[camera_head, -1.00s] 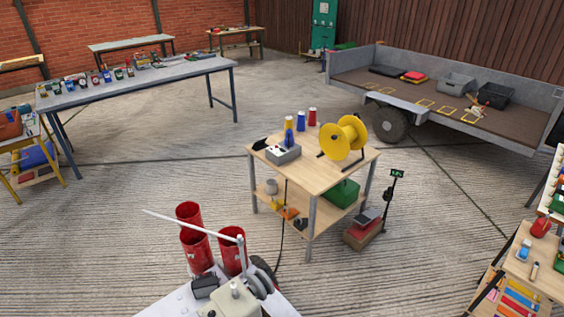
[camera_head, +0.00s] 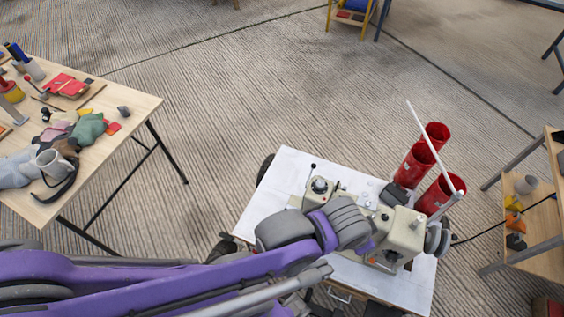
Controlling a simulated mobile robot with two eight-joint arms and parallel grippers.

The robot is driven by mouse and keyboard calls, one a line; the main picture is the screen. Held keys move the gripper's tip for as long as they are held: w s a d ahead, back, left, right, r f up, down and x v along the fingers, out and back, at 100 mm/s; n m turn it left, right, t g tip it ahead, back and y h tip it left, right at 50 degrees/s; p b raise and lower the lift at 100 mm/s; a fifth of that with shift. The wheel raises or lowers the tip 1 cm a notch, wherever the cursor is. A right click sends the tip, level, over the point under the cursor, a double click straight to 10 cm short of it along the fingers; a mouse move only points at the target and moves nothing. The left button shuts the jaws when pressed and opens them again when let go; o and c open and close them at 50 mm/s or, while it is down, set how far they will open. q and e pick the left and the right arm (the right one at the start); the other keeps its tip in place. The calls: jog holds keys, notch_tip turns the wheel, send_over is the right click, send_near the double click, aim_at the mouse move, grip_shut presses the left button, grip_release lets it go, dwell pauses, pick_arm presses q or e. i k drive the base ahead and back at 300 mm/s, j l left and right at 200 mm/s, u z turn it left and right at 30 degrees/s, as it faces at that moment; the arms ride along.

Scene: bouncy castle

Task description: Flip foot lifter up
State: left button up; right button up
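A beige sewing machine (camera_head: 402,230) stands on a white tabletop (camera_head: 275,192) at the lower middle right. Its foot lifter cannot be made out; the near side of the machine is partly hidden by my arm. My purple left arm comes in from the left, and its grey end (camera_head: 345,222) overlaps the machine in the picture. I cannot tell whether it touches the machine. The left fingertips are not distinguishable, so open or shut does not show. My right gripper is not in view.
Red cylinders (camera_head: 413,166) and a thin white rod (camera_head: 424,133) are beside the machine. A wooden table (camera_head: 130,106) with cloths, a mug and tools stands at left. A wooden shelf table (camera_head: 540,220) is at the right edge. Open floor lies behind the machine.

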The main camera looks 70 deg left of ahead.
aim_at(313, 166)
jog(key=u, duration=1.9)
jog(key=j, duration=0.25)
jog(key=z, duration=0.05)
